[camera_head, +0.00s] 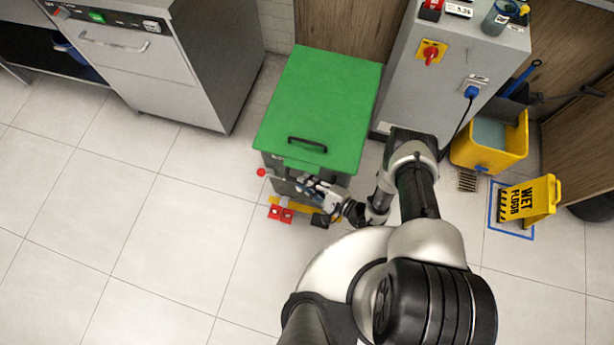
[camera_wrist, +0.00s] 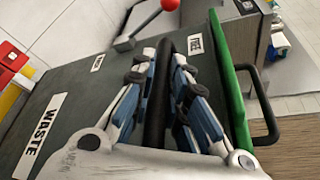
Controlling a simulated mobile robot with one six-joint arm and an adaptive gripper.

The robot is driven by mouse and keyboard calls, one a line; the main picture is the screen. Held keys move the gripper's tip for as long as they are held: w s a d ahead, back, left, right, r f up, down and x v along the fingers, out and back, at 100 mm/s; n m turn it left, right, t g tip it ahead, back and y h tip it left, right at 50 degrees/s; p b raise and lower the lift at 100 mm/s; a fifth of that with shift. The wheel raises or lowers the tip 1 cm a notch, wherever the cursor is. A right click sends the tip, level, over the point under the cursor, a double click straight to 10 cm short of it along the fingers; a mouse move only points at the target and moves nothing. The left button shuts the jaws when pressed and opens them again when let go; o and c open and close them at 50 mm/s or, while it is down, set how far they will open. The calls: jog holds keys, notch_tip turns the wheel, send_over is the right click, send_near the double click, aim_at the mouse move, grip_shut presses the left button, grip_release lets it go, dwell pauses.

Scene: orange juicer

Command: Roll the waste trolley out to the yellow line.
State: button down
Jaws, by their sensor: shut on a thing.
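The waste trolley has a green lid (camera_head: 322,95) with a black lid handle (camera_head: 307,144) and a dark grey body. In the wrist view its body (camera_wrist: 85,85) carries a "WASTE" label (camera_wrist: 40,135). My gripper (camera_head: 312,186) is at the trolley's front, below the lid edge. In the wrist view my gripper (camera_wrist: 165,56) is shut on a black bar handle (camera_wrist: 158,100), with a finger on each side. A red-knobbed lever (camera_head: 261,172) sticks out at the trolley's left side. Red pedals (camera_head: 281,214) and a yellow strip show at its foot; I cannot tell whether that strip is floor marking.
A steel appliance (camera_head: 150,60) stands to the left and a grey cabinet (camera_head: 450,60) close on the right. A yellow mop bucket (camera_head: 488,155) and wet-floor sign (camera_head: 530,200) are farther right. The tiled floor (camera_head: 130,230) at front left is clear.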

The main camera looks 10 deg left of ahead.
jog(key=shift+f, duration=0.15)
jog(key=c, duration=1.6)
grip_release()
jog(key=shift+o, duration=0.2)
jog(key=shift+s+d+r, duration=0.15)
jog(key=shift+d+r, duration=0.05)
jog(key=shift+d, duration=0.35)
jog(key=v, duration=1)
jog(key=shift+s+d, duration=0.25)
jog(key=shift+d, duration=0.05)
jog(key=shift+r, duration=0.1)
